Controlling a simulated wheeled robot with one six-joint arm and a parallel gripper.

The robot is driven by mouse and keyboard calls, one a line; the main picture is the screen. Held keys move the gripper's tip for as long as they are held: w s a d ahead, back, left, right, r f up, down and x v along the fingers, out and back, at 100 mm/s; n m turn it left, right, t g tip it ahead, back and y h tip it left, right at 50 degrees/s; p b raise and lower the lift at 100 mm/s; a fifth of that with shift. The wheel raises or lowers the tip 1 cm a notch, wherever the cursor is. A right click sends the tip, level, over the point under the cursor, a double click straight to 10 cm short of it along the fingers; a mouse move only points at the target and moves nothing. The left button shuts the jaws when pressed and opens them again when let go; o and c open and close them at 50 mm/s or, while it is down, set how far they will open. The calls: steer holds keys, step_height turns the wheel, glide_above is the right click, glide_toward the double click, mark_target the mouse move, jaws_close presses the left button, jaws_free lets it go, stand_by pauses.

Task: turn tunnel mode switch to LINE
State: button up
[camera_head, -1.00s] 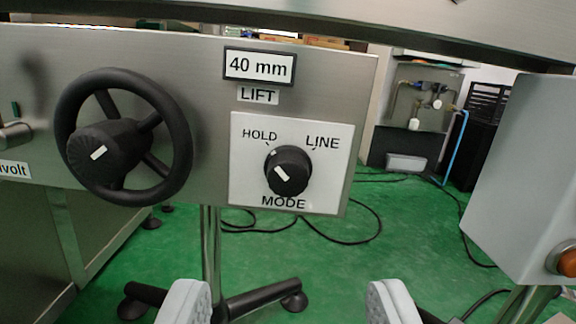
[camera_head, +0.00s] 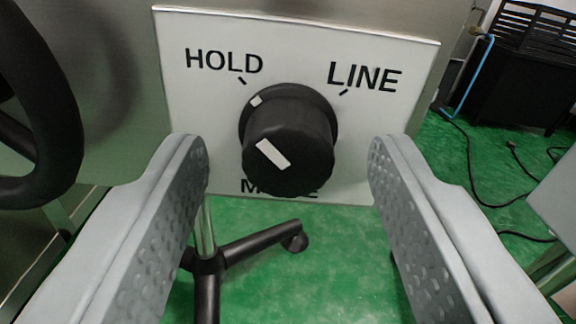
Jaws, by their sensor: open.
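The black mode switch knob (camera_head: 290,145) sits on a white label plate (camera_head: 300,45) with HOLD at upper left, LINE at upper right and MODE below. A white mark on the knob's base and a white bar on its face lean to the upper left, toward HOLD. My gripper (camera_head: 288,158) is open, with one grey finger on each side of the knob. Gaps show between the fingers and the knob in the picture. The knob hides part of the word MODE.
A black handwheel (camera_head: 45,120) is close at the left, partly cut off. A grey box (camera_head: 550,205) is at the right edge. A black stand foot (camera_head: 245,248) and green floor show below the panel.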

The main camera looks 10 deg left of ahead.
steer(key=c, duration=1)
steer(key=shift+o, duration=0.2)
steer(key=shift+m, duration=0.3)
steer(key=m, duration=0.3)
steer(key=shift+m, duration=0.3)
steer(key=m, duration=0.4)
steer(key=shift+m, duration=0.3)
steer(key=m, duration=0.4)
steer(key=shift+m, duration=2.5)
steer(key=shift+d+f, duration=0.1)
